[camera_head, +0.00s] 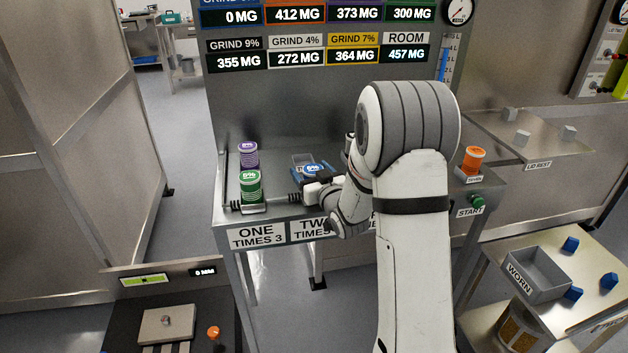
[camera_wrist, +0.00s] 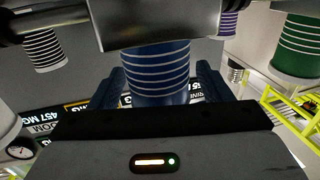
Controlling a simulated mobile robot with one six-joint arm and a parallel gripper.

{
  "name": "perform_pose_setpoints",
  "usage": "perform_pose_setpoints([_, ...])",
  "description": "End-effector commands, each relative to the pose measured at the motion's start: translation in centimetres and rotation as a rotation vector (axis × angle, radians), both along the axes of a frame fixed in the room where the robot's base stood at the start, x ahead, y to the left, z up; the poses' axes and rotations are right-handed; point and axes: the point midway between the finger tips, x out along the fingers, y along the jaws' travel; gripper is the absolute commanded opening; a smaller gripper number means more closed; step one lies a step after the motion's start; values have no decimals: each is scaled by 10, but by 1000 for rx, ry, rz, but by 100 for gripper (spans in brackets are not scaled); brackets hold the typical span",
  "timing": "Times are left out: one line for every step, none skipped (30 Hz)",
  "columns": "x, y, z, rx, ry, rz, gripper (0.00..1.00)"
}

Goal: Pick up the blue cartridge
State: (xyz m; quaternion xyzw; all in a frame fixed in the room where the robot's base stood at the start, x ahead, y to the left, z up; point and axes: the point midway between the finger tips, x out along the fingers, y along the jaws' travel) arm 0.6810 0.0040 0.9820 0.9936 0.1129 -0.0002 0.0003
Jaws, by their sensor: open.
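The blue cartridge (camera_head: 314,169) stands on the bench shelf in the head view, partly hidden by my gripper (camera_head: 312,182). In the wrist view, the white-ringed blue cartridge (camera_wrist: 160,72) is between my two open fingers (camera_wrist: 163,84). A small gap seems to show on each side; I cannot tell whether either finger touches it. A metal plate crosses in front of one end of it in the wrist view, and my gripper body hides the other end.
A green cartridge (camera_head: 251,187) and a purple cartridge (camera_head: 248,154) stand left of the blue one. A metal bar (camera_head: 262,208) runs along the front. An orange cartridge (camera_head: 473,160) stands at the right. My arm hides the bench's middle.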

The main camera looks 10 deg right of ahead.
Motion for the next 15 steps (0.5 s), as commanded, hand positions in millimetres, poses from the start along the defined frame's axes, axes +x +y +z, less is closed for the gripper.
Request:
perform_pose_setpoints([5,1,1,0,-1,0,72])
perform_pose_setpoints([7,2,1,0,-1,0,72])
perform_pose_setpoints([9,2,0,0,0,0,72])
perform_pose_setpoints([10,2,0,0,0,0,72])
perform_pose_setpoints([11,2,0,0,0,0,72])
perform_pose_setpoints([11,2,0,0,0,0,72])
perform_pose_setpoints([11,2,0,0,0,0,72])
perform_pose_setpoints([10,2,0,0,0,0,72])
perform_pose_setpoints([10,2,0,0,0,-1,72])
perform_pose_setpoints([10,2,0,0,0,-1,72])
perform_pose_setpoints([10,2,0,0,0,-1,70])
perform_pose_setpoints([10,2,0,0,0,-1,67])
perform_pose_setpoints([10,2,0,0,0,-1,64])
perform_pose_setpoints([10,2,0,0,0,-1,62])
perform_pose_setpoints([10,2,0,0,0,-1,59])
